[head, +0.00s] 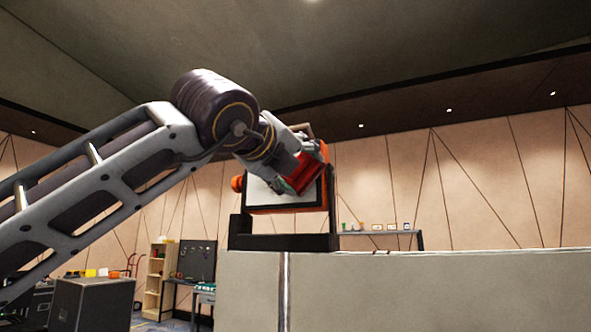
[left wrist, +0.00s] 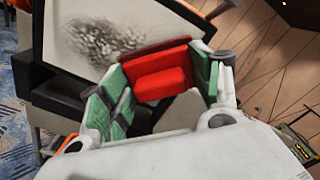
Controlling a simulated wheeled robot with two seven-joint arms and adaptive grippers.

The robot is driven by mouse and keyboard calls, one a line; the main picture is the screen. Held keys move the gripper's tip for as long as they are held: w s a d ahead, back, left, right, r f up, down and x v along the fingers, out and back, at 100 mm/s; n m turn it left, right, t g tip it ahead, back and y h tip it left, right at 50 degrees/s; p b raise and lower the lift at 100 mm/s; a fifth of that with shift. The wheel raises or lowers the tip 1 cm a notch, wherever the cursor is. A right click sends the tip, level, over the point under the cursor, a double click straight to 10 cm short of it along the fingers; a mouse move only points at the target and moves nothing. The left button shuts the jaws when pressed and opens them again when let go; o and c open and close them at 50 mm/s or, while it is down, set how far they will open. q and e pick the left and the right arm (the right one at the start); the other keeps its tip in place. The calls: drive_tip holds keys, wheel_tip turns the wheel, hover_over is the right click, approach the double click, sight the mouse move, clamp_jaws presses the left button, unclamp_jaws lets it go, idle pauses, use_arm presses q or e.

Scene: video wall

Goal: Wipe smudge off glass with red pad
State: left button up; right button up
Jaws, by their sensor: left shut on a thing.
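The red pad (left wrist: 160,82) is held between the green-lined fingers of my left gripper (left wrist: 158,88), which is shut on it. In the head view the pad (head: 307,178) and the left gripper (head: 300,165) are in front of the upper right part of the glass (head: 262,193). In the left wrist view the glass (left wrist: 170,22) carries a dark, speckled smudge (left wrist: 105,38). The pad lies just below and right of the smudge there. I cannot tell whether the pad touches the glass. The smudge is not discernible in the head view. My right gripper is not in view.
The glass sits in an orange-edged housing on a dark stand (head: 270,242) atop a grey block (head: 420,285). A shelf with small items (head: 380,232) stands behind. A dark case (head: 92,303) and a wooden shelf unit (head: 158,280) are lower left.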

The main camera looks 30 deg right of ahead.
sight(256, 179)
use_arm(q)
drive_tip(key=shift+w+a, duration=0.1)
drive_tip(key=shift+w, duration=0.05)
idle(0.3)
drive_tip(key=shift+w+a+f+b, duration=0.1)
drive_tip(key=shift+w+a+b, duration=0.1)
drive_tip(key=shift+w+a, duration=0.45)
drive_tip(key=shift+w+a+b, duration=0.15)
drive_tip(key=shift+w+a, duration=0.3)
drive_tip(key=shift+w, duration=0.3)
drive_tip(key=shift+w+a, duration=0.6)
drive_tip(key=shift+w, duration=0.15)
drive_tip(key=shift+w+a, duration=0.55)
drive_tip(key=shift+w, duration=0.2)
drive_tip(key=shift+w+a, duration=0.1)
drive_tip(key=shift+w, duration=0.05)
drive_tip(key=shift+w+a, duration=1.05)
drive_tip(key=shift+w, duration=0.3)
drive_tip(key=shift+s+b, duration=0.15)
drive_tip(key=shift+b, duration=0.15)
